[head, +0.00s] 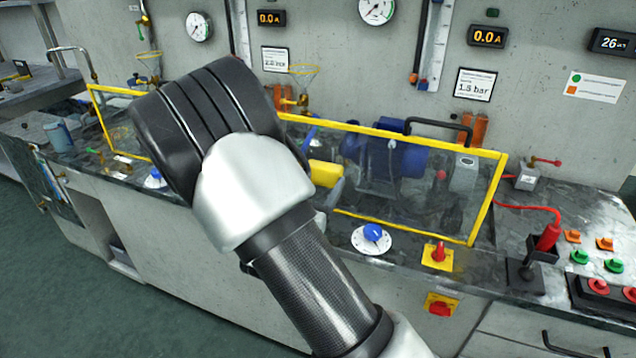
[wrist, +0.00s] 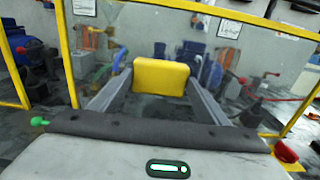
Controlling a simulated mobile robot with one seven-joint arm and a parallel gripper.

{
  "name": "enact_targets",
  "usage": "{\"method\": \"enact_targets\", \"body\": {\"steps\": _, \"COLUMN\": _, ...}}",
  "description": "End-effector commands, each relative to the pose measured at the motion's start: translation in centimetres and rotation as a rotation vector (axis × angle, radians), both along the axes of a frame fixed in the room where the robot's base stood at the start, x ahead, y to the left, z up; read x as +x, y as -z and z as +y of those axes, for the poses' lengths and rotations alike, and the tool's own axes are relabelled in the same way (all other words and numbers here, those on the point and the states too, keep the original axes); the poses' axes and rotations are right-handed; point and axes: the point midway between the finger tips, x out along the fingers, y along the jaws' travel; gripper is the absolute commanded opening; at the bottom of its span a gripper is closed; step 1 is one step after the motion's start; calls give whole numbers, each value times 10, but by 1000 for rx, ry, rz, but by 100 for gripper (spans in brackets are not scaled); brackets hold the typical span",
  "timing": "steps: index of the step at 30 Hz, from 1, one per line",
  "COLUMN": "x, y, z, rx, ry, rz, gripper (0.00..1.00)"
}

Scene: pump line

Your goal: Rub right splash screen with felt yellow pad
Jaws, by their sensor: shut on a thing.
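The right splash screen (head: 415,135) is a clear panel in a yellow frame, standing along the bench in front of a blue pump. My gripper (wrist: 161,84) is shut on the yellow felt pad (wrist: 161,77), which sits between both fingertips. In the head view the pad (head: 325,174) shows just past my wrist, at the left part of the right screen. In the wrist view the pad is in front of the screen, inside its yellow frame (wrist: 68,50). Whether it touches the panel I cannot tell. My wrist hides most of the gripper in the head view.
Another yellow-framed screen (head: 97,115) stands at the left. A blue knob (head: 372,233) and a red switch (head: 438,254) are at the bench front below the right screen. A red plug (head: 548,236) with its cable and several coloured buttons are at the right.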

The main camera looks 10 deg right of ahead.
Motion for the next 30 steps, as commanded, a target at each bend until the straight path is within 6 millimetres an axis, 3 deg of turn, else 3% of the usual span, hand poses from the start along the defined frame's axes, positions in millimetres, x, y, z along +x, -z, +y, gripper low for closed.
{"method": "enact_targets", "body": {"steps": 30, "x": 14, "y": 0, "z": -10, "rx": 0, "ry": 0, "rz": 0, "gripper": 52}}
